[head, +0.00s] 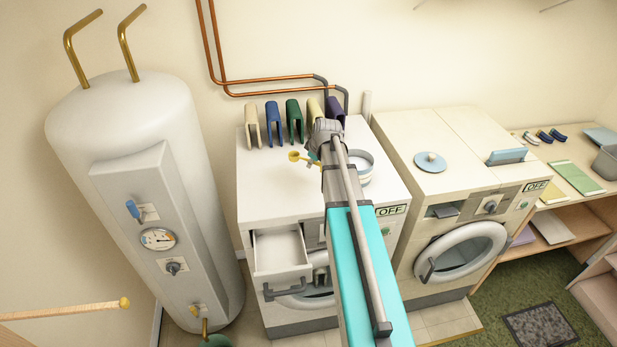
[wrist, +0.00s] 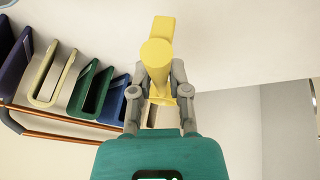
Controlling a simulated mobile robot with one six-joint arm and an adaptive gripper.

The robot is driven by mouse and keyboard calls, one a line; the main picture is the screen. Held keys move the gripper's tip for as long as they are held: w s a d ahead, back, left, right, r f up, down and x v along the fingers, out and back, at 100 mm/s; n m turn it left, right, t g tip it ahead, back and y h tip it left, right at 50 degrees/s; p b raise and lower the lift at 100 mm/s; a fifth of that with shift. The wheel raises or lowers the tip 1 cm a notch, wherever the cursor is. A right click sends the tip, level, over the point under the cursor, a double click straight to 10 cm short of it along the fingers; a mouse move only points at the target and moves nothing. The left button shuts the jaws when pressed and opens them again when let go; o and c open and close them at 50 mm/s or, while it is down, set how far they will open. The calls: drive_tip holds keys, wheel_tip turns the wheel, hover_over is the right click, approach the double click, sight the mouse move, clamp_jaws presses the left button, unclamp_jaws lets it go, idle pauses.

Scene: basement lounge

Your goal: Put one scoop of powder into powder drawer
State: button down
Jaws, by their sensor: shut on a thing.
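My gripper (wrist: 160,88) is shut on a yellow scoop (wrist: 158,52), which shows close up in the wrist view. In the head view the scoop (head: 295,156) sticks out to the left of my arm's end, over the top of the left washing machine (head: 272,197). I cannot tell whether the scoop holds powder. The powder drawer (head: 281,250) is pulled open at that machine's front left, below and left of the scoop, and its visible inside looks empty. A round white tub with a blue band (head: 362,170) stands on the machine top, partly hidden behind my arm.
Several coloured folded items (head: 273,122) stand along the machine's back edge. A tall white boiler (head: 140,180) stands close on the left. A second washer (head: 450,180) stands on the right, with a blue lid-like disc (head: 430,161) on top. The machine top left of the scoop is clear.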

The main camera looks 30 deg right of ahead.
sight(308, 175)
drive_tip(key=shift+w+d+f+b, duration=0.15)
drive_tip(key=shift+w+f+b, duration=0.45)
drive_tip(key=shift+f, duration=0.15)
drive_tip(key=shift+w+d+f+b, duration=0.15)
drive_tip(key=shift+w+f+b, duration=0.4)
drive_tip(key=shift+f, duration=0.2)
drive_tip(key=shift+w, duration=0.1)
drive_tip(key=shift+w+d+f+b, duration=0.1)
drive_tip(key=shift+w+f+b, duration=0.2)
drive_tip(key=shift+f+b, duration=1.65)
drive_tip(key=shift+f, duration=0.05)
drive_tip(key=shift+f, duration=0.1)
drive_tip(key=c, duration=0.6)
unclamp_jaws()
drive_tip(key=p+v, duration=1.1)
drive_tip(key=v, duration=0.1)
